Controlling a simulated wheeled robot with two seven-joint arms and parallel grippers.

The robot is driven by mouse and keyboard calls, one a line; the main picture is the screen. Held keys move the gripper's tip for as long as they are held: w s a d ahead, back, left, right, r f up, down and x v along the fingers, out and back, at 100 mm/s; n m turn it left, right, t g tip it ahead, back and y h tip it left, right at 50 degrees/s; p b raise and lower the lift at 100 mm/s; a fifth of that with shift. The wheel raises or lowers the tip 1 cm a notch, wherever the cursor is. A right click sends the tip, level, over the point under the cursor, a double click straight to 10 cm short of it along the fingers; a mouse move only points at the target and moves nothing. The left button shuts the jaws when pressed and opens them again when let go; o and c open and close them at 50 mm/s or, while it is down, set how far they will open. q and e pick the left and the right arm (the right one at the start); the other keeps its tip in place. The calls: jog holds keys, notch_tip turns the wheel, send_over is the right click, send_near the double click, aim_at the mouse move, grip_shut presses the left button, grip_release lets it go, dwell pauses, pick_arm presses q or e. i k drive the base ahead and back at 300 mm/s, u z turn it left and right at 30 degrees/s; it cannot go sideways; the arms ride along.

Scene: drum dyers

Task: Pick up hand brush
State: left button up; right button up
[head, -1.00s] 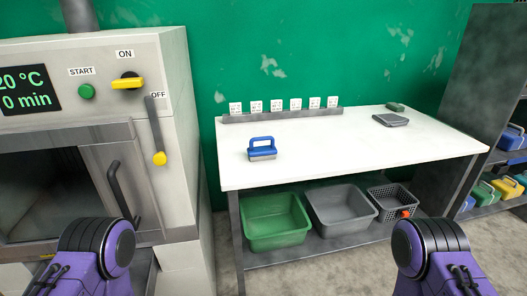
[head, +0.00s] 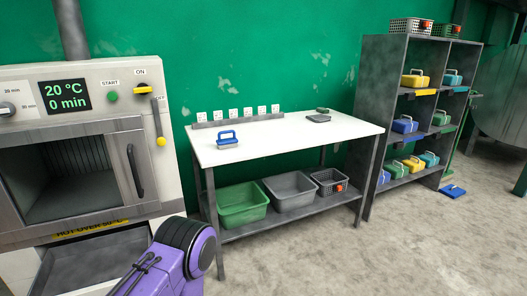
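A blue-handled block with a pale base (head: 227,140) stands on the white-topped table (head: 270,148), near its left end. It has a looped handle and may be the hand brush, but I cannot tell for sure. A flat blue object (head: 453,191) lies on the floor right of the shelf, beside a thin green upright pole; it is too small to identify. Neither of my grippers is in view. Only a purple arm joint of mine shows at the bottom left, away from the table.
Green (head: 243,203) and grey (head: 291,192) bins and a basket (head: 329,181) sit under the table. A shelf (head: 384,60) holds several coloured handled blocks.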

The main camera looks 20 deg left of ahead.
aim_at(229, 143)
jog(key=z, duration=0.65)
jog(key=i, duration=2.2)
jog(key=u, duration=0.9)
jog(key=i, duration=0.75)
jog(key=u, duration=0.8)
